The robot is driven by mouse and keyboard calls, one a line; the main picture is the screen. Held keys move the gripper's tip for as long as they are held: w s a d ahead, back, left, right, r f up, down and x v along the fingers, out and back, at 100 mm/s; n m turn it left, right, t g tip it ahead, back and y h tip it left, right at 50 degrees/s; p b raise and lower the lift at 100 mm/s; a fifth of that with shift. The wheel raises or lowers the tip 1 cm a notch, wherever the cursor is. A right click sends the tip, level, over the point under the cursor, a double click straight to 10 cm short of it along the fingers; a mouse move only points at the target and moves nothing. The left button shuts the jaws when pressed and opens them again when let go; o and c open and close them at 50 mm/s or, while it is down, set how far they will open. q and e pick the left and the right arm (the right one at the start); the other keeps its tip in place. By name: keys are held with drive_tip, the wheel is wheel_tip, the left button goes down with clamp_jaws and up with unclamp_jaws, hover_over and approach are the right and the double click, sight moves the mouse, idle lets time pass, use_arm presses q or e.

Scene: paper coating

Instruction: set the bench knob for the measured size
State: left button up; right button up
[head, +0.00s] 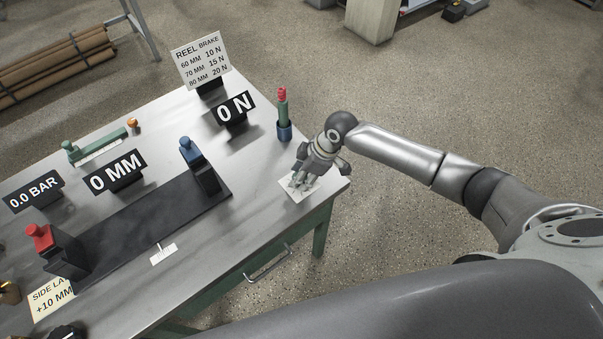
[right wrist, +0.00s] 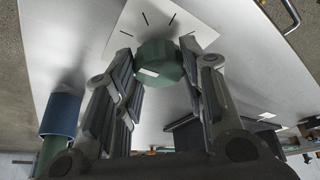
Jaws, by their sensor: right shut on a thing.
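The green knob (right wrist: 160,60) sits on a white dial plate (right wrist: 117,40) with dark tick marks; a white mark shows on the knob. My right gripper (right wrist: 158,80) is shut on the knob, one finger on each side. In the head view this gripper (head: 301,183) covers most of the knob over the plate (head: 286,189) at the bench's right corner. A display reads 0 N (head: 235,109), another 0 MM (head: 116,172). The reel brake sign (head: 201,60) lists 60 MM 10 N, 70 MM 15 N, 80 MM 20 N. My left gripper is not in view.
A green and red tool stands in a blue cup (head: 284,132) close to my right gripper. A dark rail (head: 140,228) carries a blue-topped block (head: 200,170) and a red-topped block (head: 65,255). A 0.0 BAR display (head: 35,192) and a side lay +10 MM card (head: 51,300) are at left.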

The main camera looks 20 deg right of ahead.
drive_tip(key=shift+r+m+p, duration=0.15)
drive_tip(key=shift+m+p, duration=0.15)
drive_tip(key=shift+p, duration=0.15)
drive_tip(key=m+p, duration=0.2)
drive_tip(key=p, duration=0.1)
drive_tip(key=m+t+h+p, duration=0.1)
drive_tip(key=m+p, duration=0.2)
drive_tip(key=m+t+h+p, duration=0.1)
drive_tip(key=m+p, duration=0.2)
drive_tip(key=shift+s+a+r+p, duration=0.1)
drive_tip(key=shift+s+a+p, duration=0.15)
drive_tip(key=shift+p, duration=0.1)
drive_tip(key=m+p, duration=0.1)
drive_tip(key=m, duration=0.1)
drive_tip(key=m+h+p, duration=0.1)
drive_tip(key=shift+m+t+h, duration=0.3)
drive_tip(key=shift+m, duration=0.1)
drive_tip(key=shift+w+f+m+h+p, duration=0.1)
drive_tip(key=shift+m+h+p, duration=0.2)
drive_tip(key=shift+m, duration=0.55)
drive_tip(key=shift+w+f+m+h+p, duration=0.15)
drive_tip(key=shift+m+h, duration=0.25)
drive_tip(key=shift+m, duration=0.45)
drive_tip(key=shift+s, duration=0.1)
drive_tip(key=o, duration=1)
drive_tip(key=shift+r, duration=0.1)
